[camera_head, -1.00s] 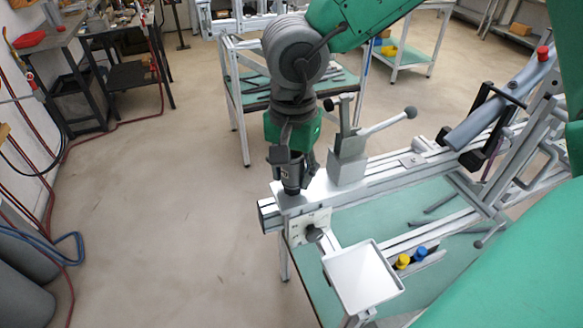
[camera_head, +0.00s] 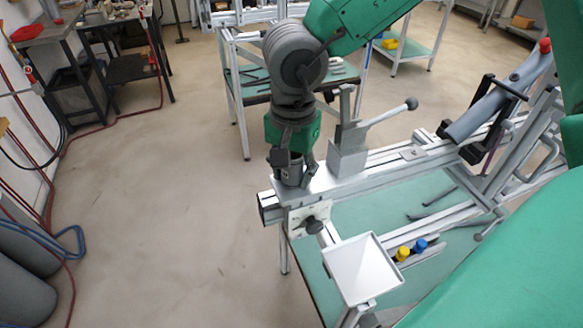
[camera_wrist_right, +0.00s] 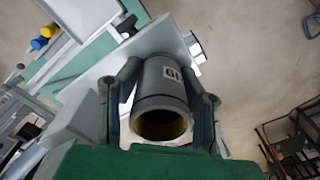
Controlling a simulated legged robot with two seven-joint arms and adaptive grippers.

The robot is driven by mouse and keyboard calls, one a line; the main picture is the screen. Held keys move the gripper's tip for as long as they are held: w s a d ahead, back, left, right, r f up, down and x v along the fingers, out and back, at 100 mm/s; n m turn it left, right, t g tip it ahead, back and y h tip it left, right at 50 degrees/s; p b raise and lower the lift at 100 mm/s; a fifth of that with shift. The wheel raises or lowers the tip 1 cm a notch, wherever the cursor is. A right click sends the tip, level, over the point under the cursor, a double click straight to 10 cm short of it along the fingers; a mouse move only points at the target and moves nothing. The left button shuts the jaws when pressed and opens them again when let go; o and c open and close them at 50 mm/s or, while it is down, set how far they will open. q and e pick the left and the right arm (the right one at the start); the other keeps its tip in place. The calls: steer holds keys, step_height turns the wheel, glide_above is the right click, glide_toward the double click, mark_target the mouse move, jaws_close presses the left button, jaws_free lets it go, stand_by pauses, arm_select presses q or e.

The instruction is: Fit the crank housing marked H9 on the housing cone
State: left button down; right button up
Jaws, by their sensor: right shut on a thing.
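The crank housing (camera_head: 291,174) is a grey, open-ended cylinder at the left end of the metal rail. In the right wrist view the housing (camera_wrist_right: 160,95) shows its dark bore and a white label, upside down, seemingly H9. My right gripper (camera_head: 293,165) is shut on the housing, one finger on each side, from above. The housing looks upright, with its lower end at or just above the rail's plate. The housing cone is not visible; the housing and gripper cover that spot, so I cannot tell whether they are seated together. My left gripper is not in view.
A toggle clamp (camera_head: 347,150) with a long lever stands on the rail just right of the housing. A white tray (camera_head: 362,268) is in front, with yellow and blue pieces (camera_head: 403,253) beside it. Frame bars crowd the right. The floor at left is open.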

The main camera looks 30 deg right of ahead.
steer(key=shift+f, duration=0.1)
steer(key=o, duration=1.3)
step_height(320, 180, up, 12)
steer(key=shift+f, duration=0.15)
